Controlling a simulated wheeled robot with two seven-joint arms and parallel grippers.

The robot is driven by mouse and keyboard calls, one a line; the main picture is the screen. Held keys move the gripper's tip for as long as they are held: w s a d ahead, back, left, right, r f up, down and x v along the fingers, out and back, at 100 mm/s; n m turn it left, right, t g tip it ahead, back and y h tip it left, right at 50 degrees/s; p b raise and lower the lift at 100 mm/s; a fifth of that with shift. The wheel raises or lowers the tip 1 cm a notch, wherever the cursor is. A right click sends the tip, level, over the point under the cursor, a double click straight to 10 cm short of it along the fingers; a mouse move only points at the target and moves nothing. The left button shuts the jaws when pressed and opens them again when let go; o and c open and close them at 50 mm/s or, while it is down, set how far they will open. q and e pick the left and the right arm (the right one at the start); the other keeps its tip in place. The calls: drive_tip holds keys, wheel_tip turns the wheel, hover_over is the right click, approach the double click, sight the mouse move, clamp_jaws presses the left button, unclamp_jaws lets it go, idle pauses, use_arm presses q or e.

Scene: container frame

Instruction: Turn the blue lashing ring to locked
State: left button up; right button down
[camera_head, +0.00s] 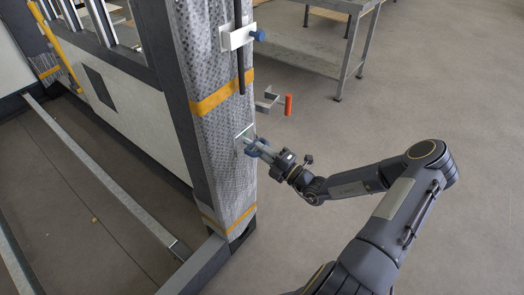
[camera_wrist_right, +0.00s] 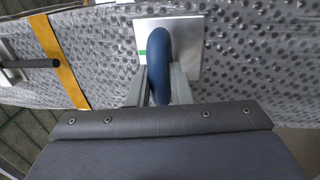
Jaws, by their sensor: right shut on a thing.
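The blue lashing ring (camera_wrist_right: 159,62) stands out from a pale metal plate (camera_wrist_right: 189,43) on the wrapped post, with a small green mark at the plate's left side in the right wrist view. My right gripper (camera_wrist_right: 159,84) is shut on the ring, one finger on each side of it. In the head view the right gripper (camera_head: 260,149) reaches the post from the right, and the ring is mostly hidden by its fingers. My left gripper is not in view.
The post (camera_head: 212,125) has orange straps and a dark rod (camera_head: 239,50). Another bracket with a blue knob (camera_head: 258,35) sits higher up. A grey metal table (camera_head: 300,45) stands behind; the floor at right is clear.

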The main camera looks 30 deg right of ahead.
drive_tip(key=shift+r+n, duration=0.3)
drive_tip(key=shift+n+p, duration=0.3)
drive_tip(key=shift+p, duration=0.1)
drive_tip(key=n+y+p, duration=0.1)
drive_tip(key=n, duration=0.1)
drive_tip(key=shift+n+g, duration=0.3)
drive_tip(key=n+p, duration=0.1)
drive_tip(key=n, duration=0.2)
drive_tip(key=shift+w+g+y+p, duration=0.1)
drive_tip(key=shift+g+y+p, duration=0.2)
drive_tip(key=shift+y+p, duration=0.1)
drive_tip(key=n, duration=0.3)
drive_tip(key=shift+p, duration=0.35)
drive_tip(key=n, duration=0.2)
drive_tip(key=n+g+y, duration=0.1)
drive_tip(key=n, duration=0.2)
drive_tip(key=shift+f+g+p, duration=0.15)
drive_tip(key=shift+g+p, duration=0.15)
drive_tip(key=shift+p, duration=0.1)
drive_tip(key=n+g, duration=0.1)
drive_tip(key=n, duration=0.4)
drive_tip(key=shift+f+n, duration=0.1)
drive_tip(key=shift+n, duration=0.3)
